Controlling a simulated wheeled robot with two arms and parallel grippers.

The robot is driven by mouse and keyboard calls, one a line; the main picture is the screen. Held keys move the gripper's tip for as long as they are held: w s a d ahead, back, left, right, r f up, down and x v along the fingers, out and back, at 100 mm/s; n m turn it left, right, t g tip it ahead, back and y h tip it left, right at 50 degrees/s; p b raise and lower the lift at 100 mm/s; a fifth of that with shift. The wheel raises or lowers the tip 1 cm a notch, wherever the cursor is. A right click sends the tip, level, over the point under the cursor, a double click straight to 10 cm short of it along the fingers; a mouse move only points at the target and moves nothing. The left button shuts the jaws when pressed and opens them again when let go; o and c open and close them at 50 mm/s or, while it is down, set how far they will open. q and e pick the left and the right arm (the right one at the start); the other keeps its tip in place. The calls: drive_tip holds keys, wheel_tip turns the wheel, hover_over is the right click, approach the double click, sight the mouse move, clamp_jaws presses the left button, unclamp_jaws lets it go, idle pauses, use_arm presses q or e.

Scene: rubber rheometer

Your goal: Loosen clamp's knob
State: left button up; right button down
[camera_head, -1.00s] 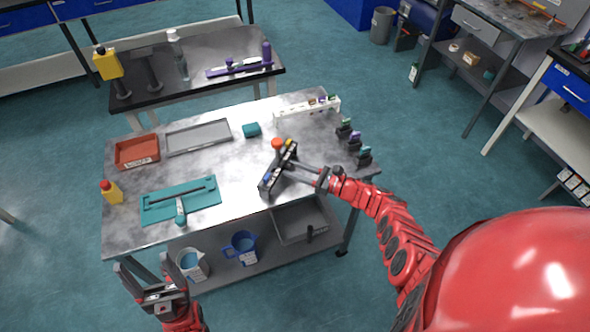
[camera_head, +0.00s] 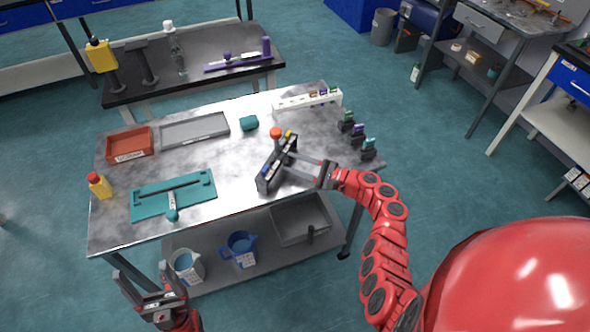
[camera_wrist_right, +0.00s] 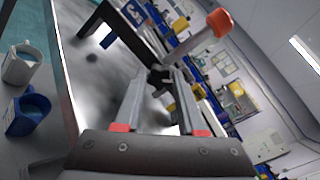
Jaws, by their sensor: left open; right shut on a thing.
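A dark clamp device (camera_head: 272,172) stands tilted-looking on the metal table, with an orange-red cap (camera_head: 276,133) on its far end. In the right wrist view the dark body (camera_wrist_right: 128,28) is at the upper left, and the orange cap (camera_wrist_right: 219,21) on a pale rod is at the upper right. My right gripper (camera_head: 291,169) reaches the device's right side. In the right wrist view its fingers (camera_wrist_right: 160,82) are shut on a small black knob (camera_wrist_right: 158,76), which they partly hide. My left gripper (camera_head: 148,291) is open and empty, in front of the table's left corner.
The metal table (camera_head: 235,180) holds a teal tray (camera_head: 150,207), a red tray (camera_head: 129,143), a grey tray (camera_head: 195,130), a yellow bottle (camera_head: 99,188) and a white rack (camera_head: 305,101). Small dark stands line its right edge. Beakers sit on the lower shelf.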

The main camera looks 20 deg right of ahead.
drive_tip(key=n+b, duration=0.2)
drive_tip(key=b, duration=0.1)
drive_tip(key=n+b, duration=0.3)
drive_tip(key=b, duration=0.1)
drive_tip(key=n+b, duration=0.2)
drive_tip(key=b, duration=0.1)
drive_tip(key=shift+f, duration=0.4)
drive_tip(key=shift+r+n+b, duration=0.25)
drive_tip(key=shift+n+b, duration=0.65)
drive_tip(key=shift+b, duration=0.15)
drive_tip(key=shift+c, duration=2.4)
unclamp_jaws()
drive_tip(key=v, duration=1.7)
drive_tip(key=shift+s+b, duration=0.25)
drive_tip(key=shift+b, duration=0.15)
drive_tip(key=shift+d, duration=0.1)
